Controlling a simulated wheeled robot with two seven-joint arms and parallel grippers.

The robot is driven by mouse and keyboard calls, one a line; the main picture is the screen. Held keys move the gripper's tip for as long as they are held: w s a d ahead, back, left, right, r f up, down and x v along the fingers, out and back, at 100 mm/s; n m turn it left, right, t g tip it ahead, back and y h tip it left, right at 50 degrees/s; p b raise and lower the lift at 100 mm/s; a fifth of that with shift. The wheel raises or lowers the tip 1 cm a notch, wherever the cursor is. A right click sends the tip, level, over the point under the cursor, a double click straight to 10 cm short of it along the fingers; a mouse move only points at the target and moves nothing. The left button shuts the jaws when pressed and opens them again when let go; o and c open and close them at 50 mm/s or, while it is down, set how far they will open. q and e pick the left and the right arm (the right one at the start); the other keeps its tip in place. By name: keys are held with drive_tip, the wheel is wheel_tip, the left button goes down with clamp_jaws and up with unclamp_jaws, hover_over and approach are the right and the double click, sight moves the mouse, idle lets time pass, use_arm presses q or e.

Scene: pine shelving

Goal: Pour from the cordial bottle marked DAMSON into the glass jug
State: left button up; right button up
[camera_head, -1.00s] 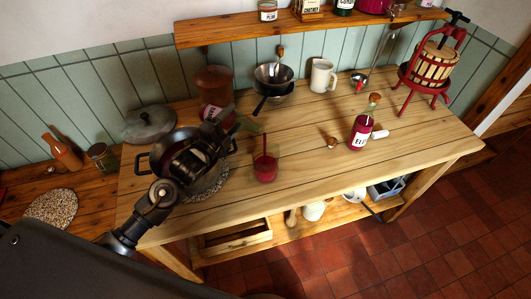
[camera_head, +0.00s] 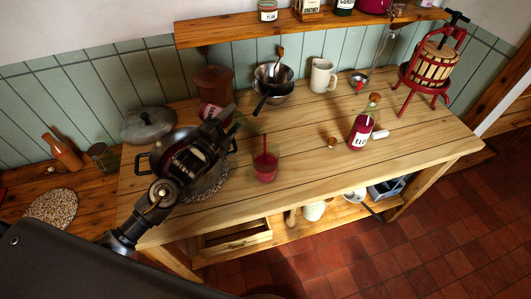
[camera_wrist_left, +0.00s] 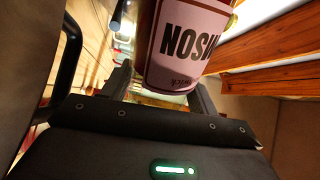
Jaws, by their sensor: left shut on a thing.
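My left gripper (camera_head: 222,118) is shut on the cordial bottle (camera_head: 208,112), above and behind the black pot at the left of the table. In the left wrist view, the bottle's pink label (camera_wrist_left: 188,45) reads upside down, with part of DAMSON showing. The bottle looks tilted in the head view. Its neck and mouth are not clearly visible there. The glass jug (camera_head: 265,172) stands on the table to the right of the gripper, with red liquid in it. A thin red upright line shows above the liquid; I cannot tell what it is. My right gripper is not in view.
The black pot (camera_head: 144,163) stands partly behind my left arm. Another red bottle (camera_head: 361,131), its label partly readable, stands right of the jug. Dark bowls (camera_head: 273,82), a cream mug (camera_head: 323,76) and a fruit press (camera_head: 432,68) stand farther back.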

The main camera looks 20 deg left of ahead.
sight(234, 113)
use_arm(q)
drive_tip(key=shift+r, duration=0.1)
